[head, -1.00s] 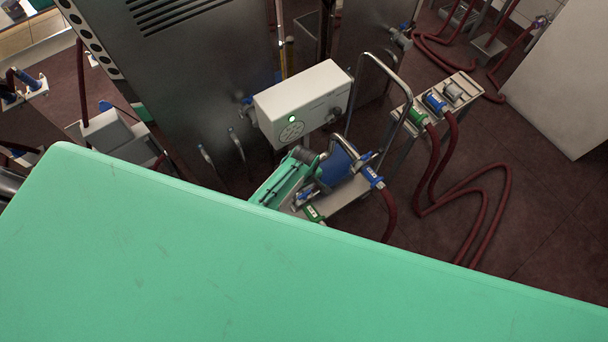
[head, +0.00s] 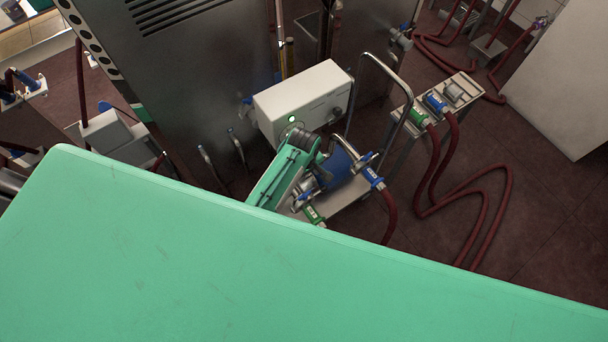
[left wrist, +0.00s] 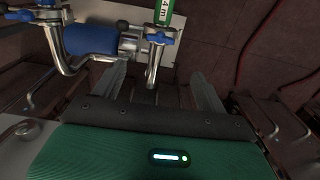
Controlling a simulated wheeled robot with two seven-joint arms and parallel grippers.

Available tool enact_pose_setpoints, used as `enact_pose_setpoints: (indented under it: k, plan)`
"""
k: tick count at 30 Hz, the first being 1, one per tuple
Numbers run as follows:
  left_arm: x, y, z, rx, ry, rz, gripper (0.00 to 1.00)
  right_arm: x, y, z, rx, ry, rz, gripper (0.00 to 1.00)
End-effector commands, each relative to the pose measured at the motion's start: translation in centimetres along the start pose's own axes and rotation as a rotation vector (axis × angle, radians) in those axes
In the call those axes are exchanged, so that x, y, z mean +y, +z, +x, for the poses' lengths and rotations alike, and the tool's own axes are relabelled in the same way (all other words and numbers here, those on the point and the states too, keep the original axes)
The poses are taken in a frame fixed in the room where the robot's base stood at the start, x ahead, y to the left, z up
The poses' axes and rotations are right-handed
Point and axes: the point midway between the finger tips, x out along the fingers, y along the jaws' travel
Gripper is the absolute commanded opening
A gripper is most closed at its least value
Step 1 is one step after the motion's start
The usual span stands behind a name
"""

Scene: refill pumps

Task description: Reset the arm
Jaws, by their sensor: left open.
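My left arm (head: 284,172) shows as a green link with a dark, ribbed joint, reaching beside the small pump trolley. Its left gripper (left wrist: 156,78) is open in the left wrist view, with its two metal fingers apart and nothing clearly held between them. A metal pipe with a blue lever (left wrist: 158,38) is ahead of the fingers; whether it touches them I cannot tell. The blue pump (head: 336,168) is on the trolley just right of the arm, and its blue body also shows in the left wrist view (left wrist: 90,39). My right gripper is not in view.
A white control box (head: 300,98) with a green light is close behind the arm. A bent metal handle (head: 398,80) rises from the trolley. A second stand (head: 440,100) with hose couplings is to the right, with dark red hoses (head: 482,205) on the floor.

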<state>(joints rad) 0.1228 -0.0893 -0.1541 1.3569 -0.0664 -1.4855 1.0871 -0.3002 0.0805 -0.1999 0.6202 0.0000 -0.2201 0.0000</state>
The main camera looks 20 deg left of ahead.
Motion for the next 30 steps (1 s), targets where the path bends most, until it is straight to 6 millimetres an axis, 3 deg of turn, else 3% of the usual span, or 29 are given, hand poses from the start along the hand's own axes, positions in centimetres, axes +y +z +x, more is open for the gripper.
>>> enact_pose_setpoints:
  k: [10,14,17,20,24,26,30]
  plan:
    - [0.0,0.0,0.1,0.0,0.0,0.002,0.75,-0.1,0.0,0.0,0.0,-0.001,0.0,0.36]
    - [-1.2,0.5,2.9,0.0,-0.003,0.05,0.75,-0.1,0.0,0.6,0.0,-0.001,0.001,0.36]
    - [-3.6,1.5,7.9,0.003,-0.002,0.15,0.75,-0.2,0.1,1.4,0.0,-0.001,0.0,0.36]
    - [-7.5,3.1,14.3,0.009,0.002,0.291,0.75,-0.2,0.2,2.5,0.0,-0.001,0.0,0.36]
    - [-14.2,5.9,22.4,0.021,0.011,0.497,0.75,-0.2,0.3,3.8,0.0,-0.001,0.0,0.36]
    - [-17.4,7.2,25.5,0.026,0.014,0.585,0.75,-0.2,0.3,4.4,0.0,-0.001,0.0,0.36]
    - [-25.7,10.6,31.5,0.039,0.019,0.785,0.75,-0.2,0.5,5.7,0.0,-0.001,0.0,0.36]
